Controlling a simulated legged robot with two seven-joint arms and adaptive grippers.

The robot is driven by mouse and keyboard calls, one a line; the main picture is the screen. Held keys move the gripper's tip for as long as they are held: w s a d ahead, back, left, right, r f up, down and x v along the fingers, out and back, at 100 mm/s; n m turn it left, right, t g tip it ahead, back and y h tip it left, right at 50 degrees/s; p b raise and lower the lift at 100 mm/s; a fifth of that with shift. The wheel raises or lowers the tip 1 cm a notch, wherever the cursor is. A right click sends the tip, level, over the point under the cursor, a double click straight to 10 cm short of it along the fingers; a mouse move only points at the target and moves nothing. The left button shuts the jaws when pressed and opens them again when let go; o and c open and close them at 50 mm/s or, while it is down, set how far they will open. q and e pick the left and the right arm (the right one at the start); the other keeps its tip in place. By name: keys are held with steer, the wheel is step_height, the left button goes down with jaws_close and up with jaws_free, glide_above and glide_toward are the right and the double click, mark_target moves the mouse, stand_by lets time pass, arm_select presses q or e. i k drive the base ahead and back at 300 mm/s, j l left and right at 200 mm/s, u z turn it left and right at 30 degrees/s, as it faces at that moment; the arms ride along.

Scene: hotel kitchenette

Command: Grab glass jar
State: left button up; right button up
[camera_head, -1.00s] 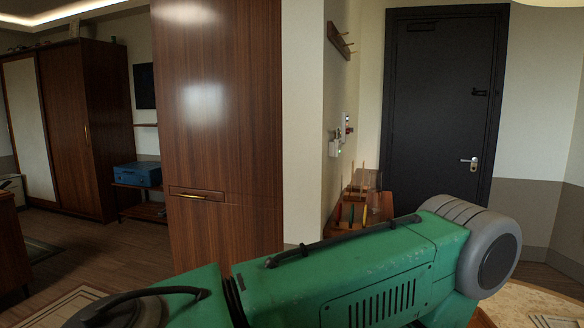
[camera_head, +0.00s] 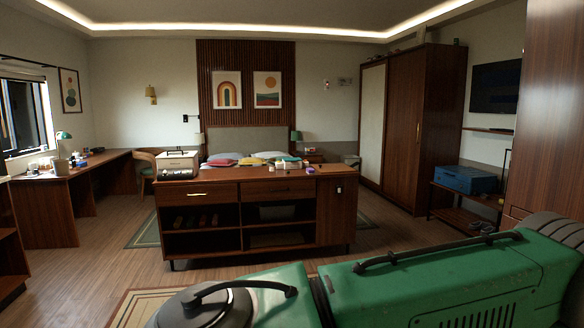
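I cannot make out a glass jar in this view. Small items stand on the left desk (camera_head: 100,165), among them a light cup-like container (camera_head: 62,166). They are too small to tell whether one is a glass jar. Several small items (camera_head: 285,167) also lie on the dark wood island (camera_head: 335,185) in the middle, too small to identify. Neither of my grippers is in view. A green part of my own body fills the bottom right and hides the floor behind it.
The island has drawers and open shelves, with a cream and black box-like appliance (camera_head: 180,165) on top. A chair (camera_head: 148,165) stands by the desk. A blue box (camera_head: 465,180) sits on a low shelf at right. Wood floor (camera_head: 110,262) is clear at left front.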

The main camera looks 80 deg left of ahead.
mark_target(273, 169)
steer(key=u, duration=0.45)
steer(key=l+u, duration=0.1)
steer(key=u, duration=0.85)
steer(key=l+u, duration=0.1)
steer(key=u, duration=0.85)
steer(key=l+u, duration=0.1)
steer(key=u, duration=0.35)
steer(key=i+j+u, duration=0.2)
steer(key=i, duration=0.35)
steer(key=i+u, duration=0.2)
steer(key=i, duration=1.75)
steer(key=i+z, duration=0.25)
steer(key=i, duration=0.25)
steer(key=i+j+z, duration=0.2)
steer(key=i, duration=0.3)
steer(key=i+j+z, duration=0.25)
steer(key=i, duration=0.2)
steer(key=i+j+z, duration=0.25)
steer(key=i, duration=0.25)
